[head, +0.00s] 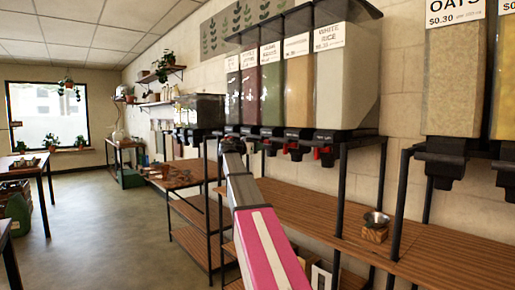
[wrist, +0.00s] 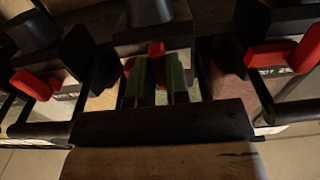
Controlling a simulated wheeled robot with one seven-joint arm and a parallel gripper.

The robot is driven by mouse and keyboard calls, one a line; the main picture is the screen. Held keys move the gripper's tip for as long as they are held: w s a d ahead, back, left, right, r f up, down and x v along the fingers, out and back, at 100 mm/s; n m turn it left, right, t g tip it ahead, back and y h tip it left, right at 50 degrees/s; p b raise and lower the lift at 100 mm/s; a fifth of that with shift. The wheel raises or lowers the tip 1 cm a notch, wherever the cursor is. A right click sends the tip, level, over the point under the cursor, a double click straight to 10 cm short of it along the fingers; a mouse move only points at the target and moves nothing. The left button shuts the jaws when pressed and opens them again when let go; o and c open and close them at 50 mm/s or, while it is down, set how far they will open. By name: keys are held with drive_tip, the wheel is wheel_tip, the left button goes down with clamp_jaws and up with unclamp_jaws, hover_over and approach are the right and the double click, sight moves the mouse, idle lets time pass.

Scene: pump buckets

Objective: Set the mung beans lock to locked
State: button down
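A row of clear dispensers hangs on the wall in the head view. One holds green contents (head: 271,95) and may be the mung beans one; its label is too small to read. Red levers sit at the black outlets below. My arm reaches up to the left part of this row, and its end hides my gripper's fingers. In the wrist view my gripper (wrist: 158,75) has its two fingers a little apart. A red lever (wrist: 157,50) shows between the fingertips; I cannot tell whether they touch it. Its dispenser's name is not visible.
Neighbouring red levers show at the left (wrist: 32,84) and right (wrist: 270,55) in the wrist view, close to dark frame bars.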

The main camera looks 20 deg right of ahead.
drive_tip(key=shift+s+d, duration=0.25)
drive_tip(key=shift+s, duration=0.4)
drive_tip(key=shift+s+d, duration=0.2)
drive_tip(key=shift+s, duration=0.4)
drive_tip(key=c, duration=1.1)
unclamp_jaws()
drive_tip(key=v, duration=1)
drive_tip(key=shift+a, duration=0.4)
drive_tip(key=shift+s, duration=0.15)
